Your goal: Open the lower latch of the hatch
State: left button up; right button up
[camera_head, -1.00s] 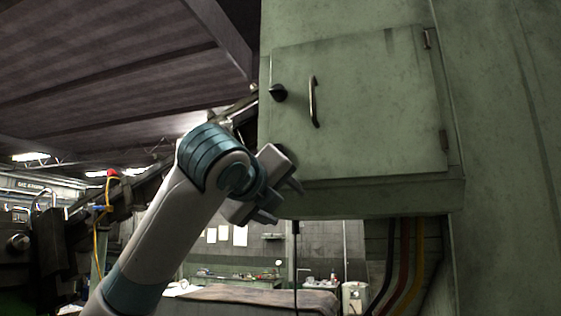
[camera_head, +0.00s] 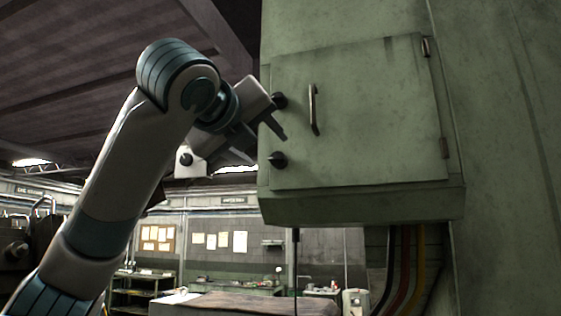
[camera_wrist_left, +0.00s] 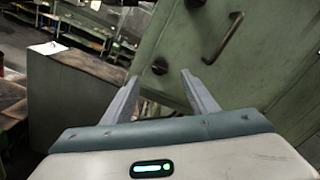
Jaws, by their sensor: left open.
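The green hatch (camera_head: 365,110) is closed on the front of a green cabinet, with a vertical bar handle (camera_head: 314,110) on its left part. The dark upper latch knob (camera_head: 280,101) sits at the hatch's left edge, partly beside my gripper. The lower latch (camera_head: 278,160) is a dark knob below it, and it also shows in the left wrist view (camera_wrist_left: 160,67), between and beyond the fingertips. My left gripper (camera_head: 268,144) is open and empty, left of the hatch near both knobs. It also shows in the wrist view (camera_wrist_left: 158,77). My right gripper is out of view.
Cables (camera_head: 405,265) hang below the cabinet (camera_head: 360,205). A workbench (camera_head: 250,303) and shelves stand in the background, lower left. Hinges (camera_head: 427,47) are on the hatch's right edge. The space left of the cabinet is open.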

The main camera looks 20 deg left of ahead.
aim_at(276, 157)
pick_arm(q)
jog(key=w+p, duration=0.2)
jog(key=w, duration=0.6)
jog(key=shift+d+p, duration=0.1)
jog(key=shift+p, duration=0.3)
jog(key=shift+f+n+b, duration=0.3)
jog(key=shift+n+b, duration=0.7)
jog(key=shift+b, duration=0.1)
jog(key=n+b, duration=0.2)
jog(key=n, duration=0.1)
jog(key=shift+d+n, duration=0.15)
jog(key=shift+n, duration=0.15)
jog(key=n, duration=0.1)
jog(key=n+b, duration=0.1)
jog(key=n, duration=0.3)
jog(key=shift+r+b, duration=0.25)
jog(key=shift+b, duration=0.05)
